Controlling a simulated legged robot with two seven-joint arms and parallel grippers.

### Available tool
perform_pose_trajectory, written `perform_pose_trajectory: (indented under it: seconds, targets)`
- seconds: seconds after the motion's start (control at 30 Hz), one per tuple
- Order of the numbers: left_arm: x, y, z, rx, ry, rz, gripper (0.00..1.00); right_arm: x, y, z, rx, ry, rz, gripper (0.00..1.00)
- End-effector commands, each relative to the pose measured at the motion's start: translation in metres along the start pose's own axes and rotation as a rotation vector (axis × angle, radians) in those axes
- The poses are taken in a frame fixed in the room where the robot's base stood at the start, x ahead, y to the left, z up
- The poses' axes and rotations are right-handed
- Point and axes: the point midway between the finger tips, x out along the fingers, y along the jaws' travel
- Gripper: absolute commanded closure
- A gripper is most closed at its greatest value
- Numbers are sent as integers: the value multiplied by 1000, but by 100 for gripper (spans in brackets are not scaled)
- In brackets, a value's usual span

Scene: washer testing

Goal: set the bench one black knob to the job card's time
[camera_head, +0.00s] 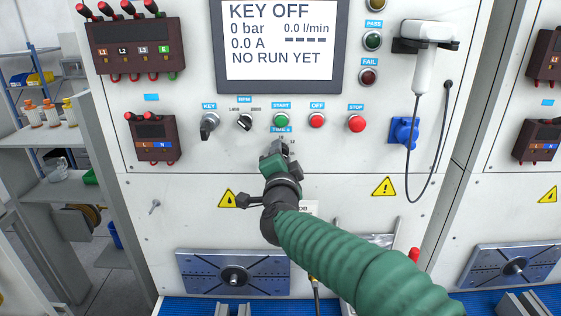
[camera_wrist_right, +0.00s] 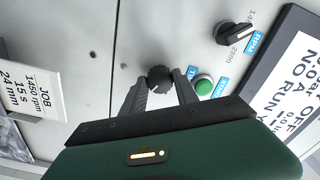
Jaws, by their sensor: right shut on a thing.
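The black time knob (camera_wrist_right: 159,76) is on the white panel, between the fingertips of my right gripper (camera_wrist_right: 160,85). The gripper is shut on it. In the head view my right gripper (camera_head: 274,150) covers the knob, just under the "TIME s" label (camera_head: 281,130); only part of its number scale shows, so its setting cannot be read. In the head view the card (camera_head: 309,206) is mostly behind my right arm. My left gripper is not in view.
Above are the KEY switch (camera_head: 209,125), black RPM knob (camera_head: 245,121), green START button (camera_head: 281,120), red OFF (camera_head: 317,120) and STOP (camera_head: 356,123) buttons. The display (camera_head: 280,45) reads KEY OFF, NO RUN YET. A white handset (camera_head: 428,40) hangs at right with a looping cable.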

Motion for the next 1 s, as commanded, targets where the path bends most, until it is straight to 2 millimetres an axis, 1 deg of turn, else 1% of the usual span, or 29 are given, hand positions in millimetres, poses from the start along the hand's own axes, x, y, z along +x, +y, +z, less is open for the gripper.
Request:
perform_pose_trajectory:
  seconds: [0.03, 0.57, 0.6, 0.73, 0.77, 1.0]
  targets:
    - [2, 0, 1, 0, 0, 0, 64, 0, 4, 2, 11, -4, 5, 100]
    - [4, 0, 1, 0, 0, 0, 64, 0, 4, 3, 38, -5, 7, 100]
    - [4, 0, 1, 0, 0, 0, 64, 0, 4, 3, 38, -5, 7, 62]
    - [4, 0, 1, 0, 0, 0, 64, 0, 3, 2, 37, -4, 5, 45]
    - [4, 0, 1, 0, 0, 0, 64, 0, 3, 2, 37, -4, 5, 43]
    - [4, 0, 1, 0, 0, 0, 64, 0, 2, 1, 37, -2, 3, 43]
